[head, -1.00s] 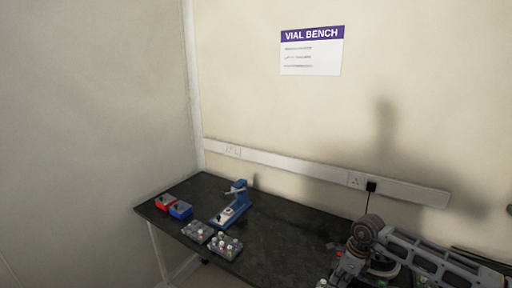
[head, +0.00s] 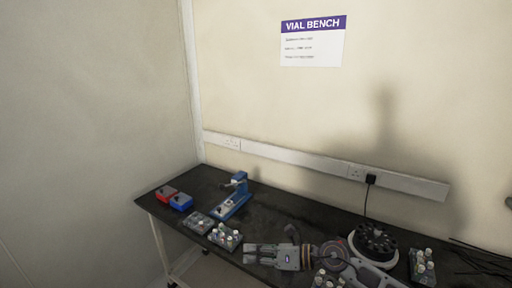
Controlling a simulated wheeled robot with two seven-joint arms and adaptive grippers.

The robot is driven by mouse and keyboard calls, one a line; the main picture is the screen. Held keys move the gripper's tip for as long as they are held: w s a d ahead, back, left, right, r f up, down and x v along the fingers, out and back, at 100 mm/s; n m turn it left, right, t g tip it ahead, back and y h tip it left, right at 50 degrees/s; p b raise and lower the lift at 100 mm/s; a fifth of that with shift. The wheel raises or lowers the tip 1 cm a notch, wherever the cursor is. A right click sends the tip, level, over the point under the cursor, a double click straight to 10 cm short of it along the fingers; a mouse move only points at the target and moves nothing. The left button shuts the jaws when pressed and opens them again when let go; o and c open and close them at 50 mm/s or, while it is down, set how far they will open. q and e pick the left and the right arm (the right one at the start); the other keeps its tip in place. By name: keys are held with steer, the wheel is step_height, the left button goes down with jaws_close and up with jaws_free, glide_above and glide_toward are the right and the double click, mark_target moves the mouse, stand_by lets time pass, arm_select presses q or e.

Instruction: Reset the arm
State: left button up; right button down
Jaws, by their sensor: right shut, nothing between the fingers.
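My right arm comes in from the bottom right. My right gripper (head: 249,254) points left over the front part of the dark bench (head: 290,221), with its grey fingers shut and nothing visible between them. It is just right of and in front of a grey rack of vials (head: 225,236). Whether it touches the bench is hard to tell from this angle. My left gripper is not in view.
Red (head: 166,192) and blue (head: 181,202) boxes, a grey rack (head: 197,222) and a blue press (head: 233,197) stand left. A round black device (head: 375,242) and vial racks (head: 422,266) (head: 322,279) stand right. Dark cables lie far right. The bench's back middle is clear.

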step_height(320, 180, up, 7)
steer(key=w+a+m+t+y, duration=0.1)
steer(key=m+t+y, duration=0.1)
steer(key=m+t, duration=0.35)
steer(key=w+d+r+m+t+h, duration=0.3)
steer(key=d+m+t+h, duration=0.55)
steer(key=m, duration=0.85)
steer(key=s+d+f+m+g+h, duration=0.3)
steer(key=d+f+m+h, duration=0.2)
steer(key=d+f+m, duration=0.3)
steer(key=s+d+f+m+g+h, duration=0.45)
steer(key=d+f+m, duration=0.2)
steer(key=f, duration=0.35)
steer(key=s+d+f+m+g+y, duration=0.1)
steer(key=s+f+m+g, duration=0.1)
steer(key=s+f+g, duration=0.45)
steer(key=s+f+m+g, duration=0.1)
steer(key=s+f+m, duration=0.15)
steer(key=s, duration=0.75)
step_height(320, 180, down, 33)
steer(key=s, duration=0.2)
steer(key=s+d+f+g, duration=0.1)
steer(key=s+d+f, duration=0.1)
steer(key=s+f, duration=0.8)
steer(key=s+d+f, duration=0.3)
steer(key=s+f, duration=0.7)
steer(key=s, duration=0.2)
steer(key=shift+d+n+g, duration=0.35)
steer(key=shift+n+g, duration=0.05)
steer(key=shift+n, duration=0.05)
